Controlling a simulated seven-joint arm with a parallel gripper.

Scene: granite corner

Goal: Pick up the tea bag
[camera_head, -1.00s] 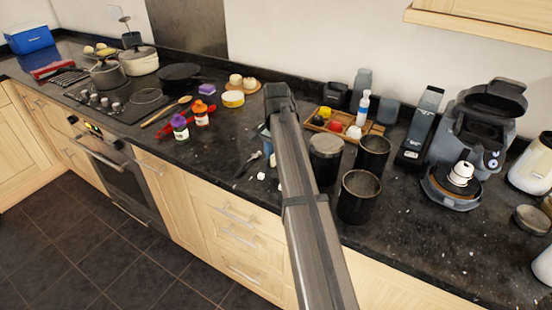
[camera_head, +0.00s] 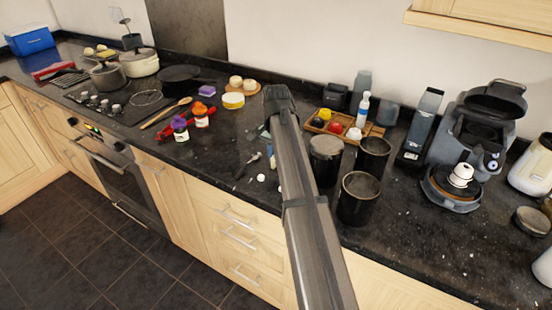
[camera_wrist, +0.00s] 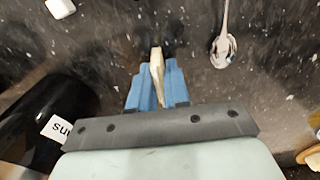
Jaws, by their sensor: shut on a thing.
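In the wrist view, my gripper (camera_wrist: 158,88) has its blue fingers closed on a thin, pale cream piece, which looks like the tea bag (camera_wrist: 156,65). The piece stands edge-on between the fingers, and its upper end pokes out past them. I cannot tell whether it still touches the dark counter. In the head view, my arm hides most of the gripper. Only a bit of blue shows left of the arm, low over the counter, and the tea bag cannot be made out there.
A metal spoon (camera_wrist: 223,48) lies right of the fingers. A small white cube (camera_wrist: 60,8) lies at the upper left. A black canister (camera_wrist: 45,115) with a label stands close on the left. Open black canisters (camera_head: 358,198) stand right of my arm. A wooden tray (camera_head: 346,128) sits behind them.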

